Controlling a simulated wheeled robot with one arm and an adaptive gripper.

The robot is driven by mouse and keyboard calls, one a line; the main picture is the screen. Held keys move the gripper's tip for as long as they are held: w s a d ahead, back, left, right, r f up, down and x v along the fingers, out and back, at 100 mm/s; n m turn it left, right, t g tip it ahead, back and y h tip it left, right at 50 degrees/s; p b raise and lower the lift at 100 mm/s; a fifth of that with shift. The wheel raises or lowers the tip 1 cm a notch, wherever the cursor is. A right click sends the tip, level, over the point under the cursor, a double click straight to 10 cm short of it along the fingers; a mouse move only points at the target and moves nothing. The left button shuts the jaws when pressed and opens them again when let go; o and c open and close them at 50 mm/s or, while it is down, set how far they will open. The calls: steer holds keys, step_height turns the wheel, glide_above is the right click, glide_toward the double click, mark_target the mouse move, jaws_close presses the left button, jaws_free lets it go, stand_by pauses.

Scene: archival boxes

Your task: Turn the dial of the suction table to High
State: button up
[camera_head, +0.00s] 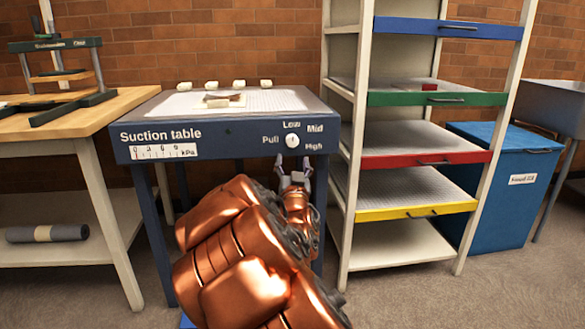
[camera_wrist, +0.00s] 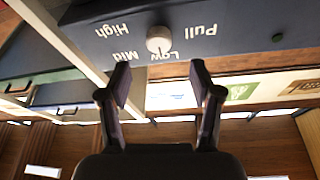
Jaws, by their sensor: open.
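The suction table (camera_head: 220,150) has a dark blue front panel with a white gauge strip at left. Its round white dial (camera_head: 292,140) sits on the right of the panel, with Pull to its left, Low above, Mid upper right and High lower right. I cannot tell for sure which label the dial points to. My gripper (camera_head: 294,166) is just below the dial, with its fingers pointing up toward the panel. In the wrist view, which is upside down, the dial (camera_wrist: 159,40) lies ahead of my open gripper (camera_wrist: 159,72), centred between the fingertips and apart from them.
Several small white blocks and a paper piece (camera_head: 222,99) lie on the table's top. A shelf rack (camera_head: 350,150) with coloured drawer fronts stands close on the right, with a blue bin (camera_head: 500,190) beyond. A wooden workbench (camera_head: 100,110) with a press stands on the left.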

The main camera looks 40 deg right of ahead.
mark_target(292, 144)
steer(key=w+d+t+p, duration=0.1)
steer(key=p, duration=0.4)
steer(key=shift+w+d+r, duration=0.1)
steer(key=shift+d+r, duration=0.1)
steer(key=p, duration=0.3)
steer(key=shift+w+d+r+p, duration=0.15)
steer(key=shift+w+d+p, duration=0.1)
steer(key=shift+p, duration=0.1)
steer(key=shift+p+x, duration=0.55)
steer(key=shift+x, duration=1.9)
steer(key=shift+d, duration=0.15)
steer(key=c, duration=1.1)
steer(key=shift+c, duration=0.2)
